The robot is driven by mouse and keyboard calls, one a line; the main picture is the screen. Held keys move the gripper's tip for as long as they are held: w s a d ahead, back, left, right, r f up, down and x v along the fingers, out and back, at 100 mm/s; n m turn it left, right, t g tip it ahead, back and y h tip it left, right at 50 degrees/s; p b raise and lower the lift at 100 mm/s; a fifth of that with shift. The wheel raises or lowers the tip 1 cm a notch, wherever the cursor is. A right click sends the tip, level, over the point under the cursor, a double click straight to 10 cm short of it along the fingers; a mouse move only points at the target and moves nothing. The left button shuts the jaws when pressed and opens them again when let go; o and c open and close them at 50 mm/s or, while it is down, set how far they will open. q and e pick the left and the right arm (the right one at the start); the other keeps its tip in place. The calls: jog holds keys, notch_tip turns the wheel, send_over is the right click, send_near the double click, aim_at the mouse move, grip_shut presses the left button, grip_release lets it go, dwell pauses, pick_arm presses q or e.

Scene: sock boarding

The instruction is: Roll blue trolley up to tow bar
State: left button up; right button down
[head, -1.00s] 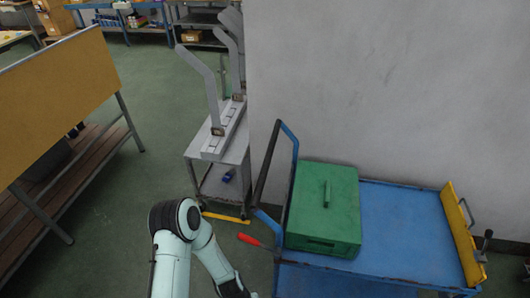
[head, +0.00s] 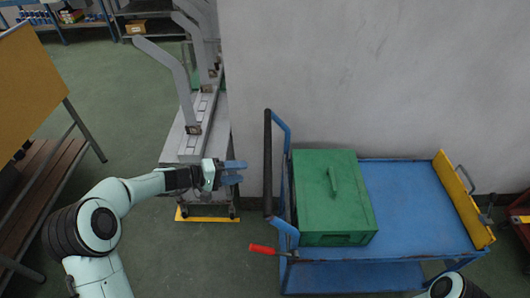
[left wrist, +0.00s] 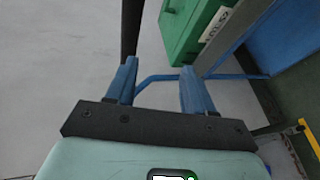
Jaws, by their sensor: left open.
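The blue trolley (head: 417,206) stands along the grey wall with a green case (head: 333,198) on its deck. Its upright push handle has a black grip (head: 267,160) at the left end. My left gripper (head: 238,172) is open and empty, pointing right at this grip, with a small gap in the head view. In the left wrist view the open fingers (left wrist: 158,75) face the black grip (left wrist: 132,25) and blue frame. A yellow end plate (head: 463,200) with a grey handle is at the trolley's right end. I cannot identify the tow bar. My right gripper is out of view.
A red-handled lever (head: 262,249) sticks out at the trolley's lower left. A grey rack cart (head: 186,140) stands behind my left gripper, above a yellow floor strip (head: 207,219). A red object (head: 521,222) shows at the right edge. Green floor at left is open.

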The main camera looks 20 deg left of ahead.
pick_arm(q)
notch_tip(320, 180, up, 4)
jog(key=w+a, duration=0.1)
jog(key=r+p+x, duration=0.1)
jog(key=p+x, duration=0.1)
jog(key=x, duration=1.1)
jog(key=shift+w+d+t+h, duration=0.2)
jog(key=shift+w+t+h, duration=0.05)
jog(key=shift+t+h, duration=0.15)
jog(key=shift+r, duration=0.1)
jog(key=shift+m, duration=0.3)
grip_shut()
